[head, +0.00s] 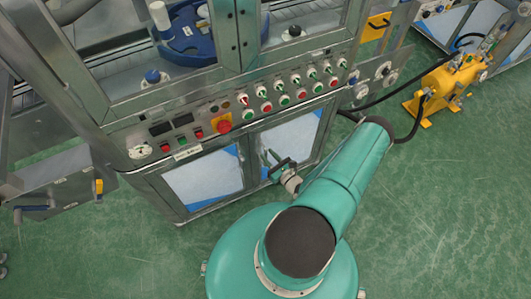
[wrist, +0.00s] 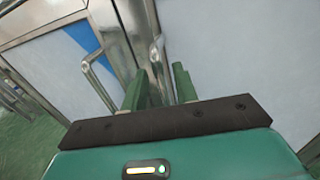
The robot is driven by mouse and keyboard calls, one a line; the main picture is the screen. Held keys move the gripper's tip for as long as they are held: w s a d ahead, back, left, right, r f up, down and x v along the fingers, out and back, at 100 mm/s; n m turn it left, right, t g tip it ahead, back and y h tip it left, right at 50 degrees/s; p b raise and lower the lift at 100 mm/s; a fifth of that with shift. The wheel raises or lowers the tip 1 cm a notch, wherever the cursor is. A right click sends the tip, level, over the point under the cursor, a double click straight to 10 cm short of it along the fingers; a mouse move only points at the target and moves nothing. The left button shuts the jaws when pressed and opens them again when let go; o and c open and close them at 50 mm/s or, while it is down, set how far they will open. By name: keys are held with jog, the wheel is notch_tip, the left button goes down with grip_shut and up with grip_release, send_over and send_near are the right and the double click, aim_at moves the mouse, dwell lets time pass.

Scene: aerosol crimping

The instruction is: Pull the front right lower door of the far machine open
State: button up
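The machine's right lower door (head: 298,137) has a pale pane in a metal frame and looks closed. It fills the right of the wrist view (wrist: 240,60). Its upright metal bar handle (wrist: 158,66) stands near the door's left edge, beside the seam. My gripper (wrist: 160,88) has its two green fingers apart, with the lower part of this handle between them in the picture. Whether either finger touches it cannot be told. In the head view, my gripper (head: 276,164) is small and dark in front of the doors, and the handle is not clear.
The left lower door (head: 205,180) looks closed, with its own bar handle (wrist: 98,78) just left of my fingers. A control panel (head: 245,112) with several knobs runs above the doors. A yellow machine (head: 447,88) stands at right. Green floor lies open in front.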

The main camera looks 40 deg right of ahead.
jog(key=shift+w+d, duration=0.1)
jog(key=shift+w, duration=1.1)
jog(key=shift+c, duration=0.4)
grip_shut()
jog(key=shift+s, duration=0.15)
